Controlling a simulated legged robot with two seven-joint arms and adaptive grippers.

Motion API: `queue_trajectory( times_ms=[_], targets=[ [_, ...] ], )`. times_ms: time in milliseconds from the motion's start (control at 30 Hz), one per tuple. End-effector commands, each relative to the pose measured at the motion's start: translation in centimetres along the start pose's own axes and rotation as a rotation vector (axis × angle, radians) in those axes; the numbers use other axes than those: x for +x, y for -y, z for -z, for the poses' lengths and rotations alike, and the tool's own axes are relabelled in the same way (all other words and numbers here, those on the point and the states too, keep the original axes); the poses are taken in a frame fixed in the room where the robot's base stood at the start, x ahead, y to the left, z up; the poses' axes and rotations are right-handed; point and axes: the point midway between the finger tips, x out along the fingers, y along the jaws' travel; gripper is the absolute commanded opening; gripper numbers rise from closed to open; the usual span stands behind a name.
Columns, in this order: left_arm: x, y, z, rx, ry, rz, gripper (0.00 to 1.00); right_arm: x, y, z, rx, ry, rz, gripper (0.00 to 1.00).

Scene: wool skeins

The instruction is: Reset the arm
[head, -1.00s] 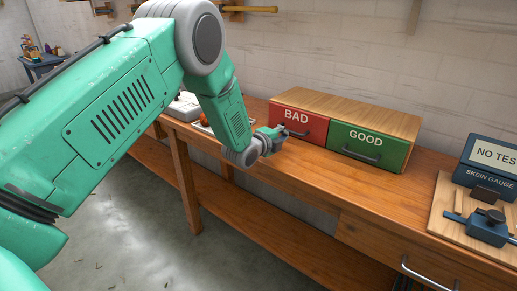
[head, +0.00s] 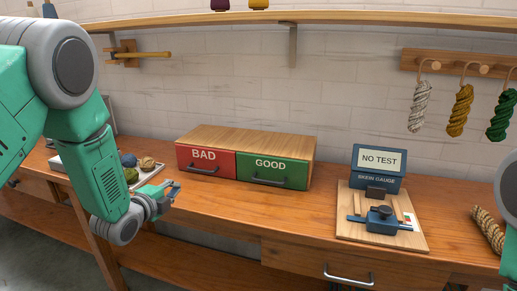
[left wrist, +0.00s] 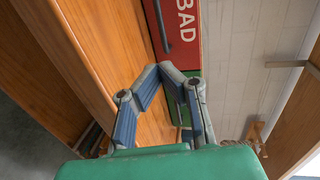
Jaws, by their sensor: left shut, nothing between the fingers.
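My left arm comes in from the left in the head view, and its gripper (head: 172,188) is over the workbench in front of the BAD drawer (head: 205,162). The gripper is shut and empty. In the left wrist view its fingers (left wrist: 172,72) meet at the tips, with the red BAD drawer front (left wrist: 176,25) beyond them. Part of my right arm shows at the right edge of the head view; its gripper is out of view.
The green GOOD drawer (head: 272,171) is beside BAD; both are closed. The skein gauge (head: 378,180) reads NO TEST. A tray (head: 58,164) with wool balls is behind my left arm. A beige skein (head: 487,229) lies at right. Skeins hang on pegs (head: 457,110).

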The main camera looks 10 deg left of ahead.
Motion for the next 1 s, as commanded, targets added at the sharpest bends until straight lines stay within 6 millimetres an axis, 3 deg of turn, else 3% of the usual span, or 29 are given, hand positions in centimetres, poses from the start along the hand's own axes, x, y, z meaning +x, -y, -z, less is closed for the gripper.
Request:
queue_trajectory(
  times_ms=[133, 267, 400, 600, 700, 800, 900, 1000],
  targets=[
    [-1.1, -3.5, 0.9, -0.108, 0.011, -0.088, 0.0, 0.0, 0.0, 0.0, 0.0, 0.0, 0.0, 0.0],
    [-4.3, -10.7, 2.8, -0.356, 0.069, -0.278, 0.0, 0.0, 0.0, 0.0, 0.0, 0.0, 0.0, 0.0],
    [-10.5, -19.2, 5.4, -0.675, 0.216, -0.522, 0.0, 0.0, 0.0, 0.0, 0.0, 0.0, 0.0, 0.0],
    [-21.9, -28.3, 8.9, -1.057, 0.551, -0.815, 0.0, 0.0, 0.0, 0.0, 0.0, 0.0, 0.0, 0.0],
    [-27.4, -30.8, 10.2, -1.187, 0.736, -0.909, 0.0, 0.0, 0.0, 0.0, 0.0, 0.0, 0.0, 0.0],
    [-31.5, -32.2, 11.1, -1.268, 0.888, -0.964, 0.0, 0.0, 0.0, 0.0, 0.0, 0.0, 0.0, 0.0],
    [-33.9, -32.8, 11.5, -1.313, 0.983, -0.988, 0.0, 0.0, 0.0, 0.0, 0.0, 0.0, 0.0, 0.0],
    [-34.8, -33.0, 11.7, -1.328, 1.02, -0.996, 0.0, 0.0, 0.0, 0.0, 0.0, 0.0, 0.0, 0.0]
  ],
)
